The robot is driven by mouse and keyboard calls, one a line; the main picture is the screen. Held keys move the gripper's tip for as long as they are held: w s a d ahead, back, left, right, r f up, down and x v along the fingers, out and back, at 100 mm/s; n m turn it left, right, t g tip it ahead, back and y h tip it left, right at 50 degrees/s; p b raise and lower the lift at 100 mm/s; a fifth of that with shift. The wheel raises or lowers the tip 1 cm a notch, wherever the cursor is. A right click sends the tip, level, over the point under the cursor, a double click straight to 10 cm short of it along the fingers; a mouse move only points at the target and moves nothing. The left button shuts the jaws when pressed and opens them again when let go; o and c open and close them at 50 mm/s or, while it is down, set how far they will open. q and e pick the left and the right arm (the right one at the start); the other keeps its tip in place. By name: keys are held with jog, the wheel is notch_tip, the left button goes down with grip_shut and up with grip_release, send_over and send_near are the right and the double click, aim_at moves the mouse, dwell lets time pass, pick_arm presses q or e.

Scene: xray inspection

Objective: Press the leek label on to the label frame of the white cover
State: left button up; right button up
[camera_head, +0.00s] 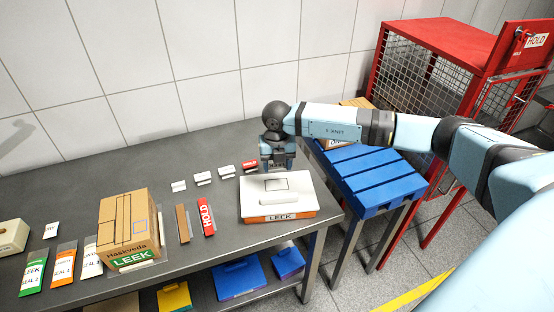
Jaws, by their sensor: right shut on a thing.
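The white cover (298,200) lies on an orange-based box near the right end of the grey table. A thin dark square outline, the label frame (278,184), shows on its top. A LEEK strip (282,217) is on the front side of the box. My right gripper (278,168) points down over the back edge of the cover, close behind the frame. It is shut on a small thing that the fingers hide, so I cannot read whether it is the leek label. My left gripper is not in view.
A cardboard box (128,222) marked LEEK stands left on the table (215,252). Several white holders (203,177) and a red HOLD sign (206,217) lie between. Green and orange seal cards (33,277) lie far left. A blue slatted stand (372,175) and red cage (440,50) are right.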

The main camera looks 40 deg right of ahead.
jog(key=shift+f, duration=0.15)
dwell(0.3)
jog(key=b, duration=0.3)
send_over(277, 187)
jog(key=shift+w+f, duration=0.1)
jog(key=shift+f, duration=2.05)
jog(key=shift+f, duration=0.1)
jog(key=shift+f+b, duration=0.85)
jog(key=shift+f, duration=0.2)
jog(key=shift+f, duration=0.2)
